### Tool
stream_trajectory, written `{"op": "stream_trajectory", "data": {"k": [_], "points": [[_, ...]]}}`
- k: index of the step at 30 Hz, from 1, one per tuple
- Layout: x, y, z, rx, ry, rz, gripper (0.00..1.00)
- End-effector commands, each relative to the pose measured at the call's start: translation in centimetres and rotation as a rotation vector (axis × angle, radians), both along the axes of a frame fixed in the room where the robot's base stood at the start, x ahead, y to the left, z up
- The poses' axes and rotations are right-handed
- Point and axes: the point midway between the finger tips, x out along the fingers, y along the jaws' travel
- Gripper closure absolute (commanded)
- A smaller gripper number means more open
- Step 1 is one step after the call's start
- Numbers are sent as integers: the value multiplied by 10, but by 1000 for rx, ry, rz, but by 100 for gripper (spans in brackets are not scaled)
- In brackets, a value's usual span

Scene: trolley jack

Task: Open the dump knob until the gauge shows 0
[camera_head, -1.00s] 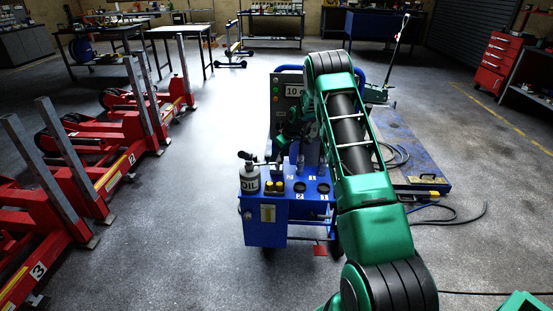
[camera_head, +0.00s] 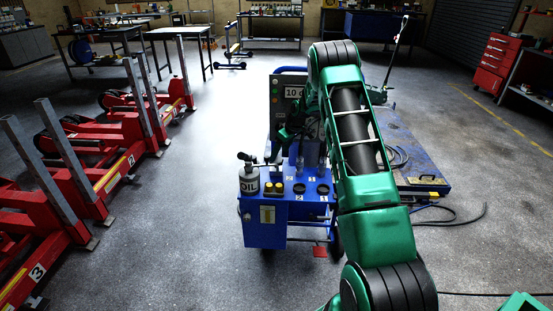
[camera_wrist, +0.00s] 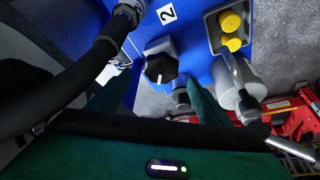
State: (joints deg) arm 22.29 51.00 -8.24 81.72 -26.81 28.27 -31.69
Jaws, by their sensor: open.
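A blue hydraulic cart (camera_head: 265,230) stands in the middle of the head view. Its lit display (camera_head: 293,91) begins with "10"; my arm hides the rest. In the wrist view a black knob (camera_wrist: 160,67) with a white pointer mark sits on a grey base on the blue panel, beside a "2" label (camera_wrist: 167,14). I cannot tell from any label whether this is the dump knob. My gripper (camera_wrist: 160,84) is open, its green fingers on either side of the knob in the picture, and holds nothing. Whether they touch the knob is unclear.
Dark hoses (camera_wrist: 65,85) cross the left of the wrist view.

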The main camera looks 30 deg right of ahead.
Motion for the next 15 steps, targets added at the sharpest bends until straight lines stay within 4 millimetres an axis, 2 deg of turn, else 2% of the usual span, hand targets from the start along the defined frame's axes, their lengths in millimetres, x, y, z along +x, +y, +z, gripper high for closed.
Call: {"op": "stream_trajectory", "data": {"k": [1,6,10,15], "points": [[-4,-2,11,-1,-3,-1,28],[-13,-6,38,-1,-3,-1,28],[-19,-9,53,-1,0,-1,28],[-22,-10,60,-1,0,0,28]]}}
